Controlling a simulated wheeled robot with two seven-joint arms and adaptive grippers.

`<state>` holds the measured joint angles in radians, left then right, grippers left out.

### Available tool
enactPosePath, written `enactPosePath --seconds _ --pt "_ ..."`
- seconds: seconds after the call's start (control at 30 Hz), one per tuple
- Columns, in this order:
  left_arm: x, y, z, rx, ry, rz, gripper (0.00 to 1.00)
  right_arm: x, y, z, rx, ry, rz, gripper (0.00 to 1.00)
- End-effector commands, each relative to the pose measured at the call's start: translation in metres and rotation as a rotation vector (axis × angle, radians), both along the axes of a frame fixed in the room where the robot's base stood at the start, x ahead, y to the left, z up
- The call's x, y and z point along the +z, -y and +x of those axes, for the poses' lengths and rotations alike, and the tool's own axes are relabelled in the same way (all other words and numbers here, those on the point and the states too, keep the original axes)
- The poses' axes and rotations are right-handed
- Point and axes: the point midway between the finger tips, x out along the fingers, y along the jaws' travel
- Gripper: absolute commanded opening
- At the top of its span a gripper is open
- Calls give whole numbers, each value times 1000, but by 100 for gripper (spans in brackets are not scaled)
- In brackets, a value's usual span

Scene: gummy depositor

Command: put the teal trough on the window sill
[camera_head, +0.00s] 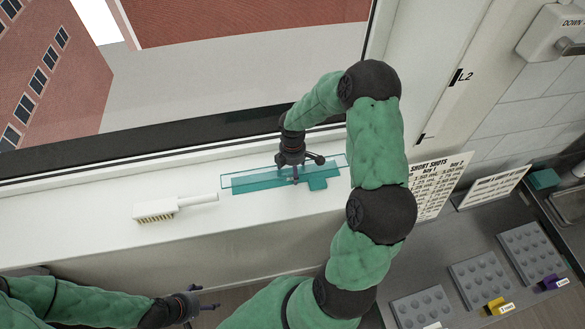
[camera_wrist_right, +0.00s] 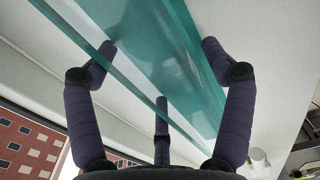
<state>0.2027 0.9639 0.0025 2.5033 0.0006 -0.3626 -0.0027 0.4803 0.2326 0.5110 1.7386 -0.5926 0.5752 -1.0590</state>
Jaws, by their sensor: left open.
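The teal trough (camera_head: 255,182), long and see-through with a small tab on its near side, is at the white window sill (camera_head: 90,217) in the head view. My right gripper (camera_head: 294,176) is over the trough's right half, pointing down. In the right wrist view the trough (camera_wrist_right: 155,45) runs between the spread fingers of the right gripper (camera_wrist_right: 160,70). I cannot tell whether they press on it or whether its underside touches the sill. My left gripper (camera_head: 208,299) is open and empty, low in the head view, apart from the trough.
A white brush (camera_head: 160,210) lies on the sill left of the trough, its handle towards it. The window frame (camera_head: 100,150) is behind. Grey moulds (camera_head: 480,280) and printed cards (camera_head: 440,185) are on the counter at right. The sill's far left is clear.

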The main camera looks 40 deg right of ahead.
Motion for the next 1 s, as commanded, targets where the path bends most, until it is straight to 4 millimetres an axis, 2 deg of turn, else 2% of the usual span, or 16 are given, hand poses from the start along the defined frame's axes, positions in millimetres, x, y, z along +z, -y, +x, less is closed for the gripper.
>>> enactPosePath --seconds 0.33,0.47,0.57,0.8,1.0 --pt "1 0 0 0 0 0 79 1 0 0 0 0 0 90" --pt "4 0 0 0 0 0 79 8 0 1 -1 2 -1 90" --pt "4 0 0 0 0 0 79 22 0 1 1 4 -2 90" --pt "6 0 0 0 0 0 79 71 1 1 -1 6 -2 90" --pt "7 0 0 0 0 0 79 104 0 0 0 3 -1 90"
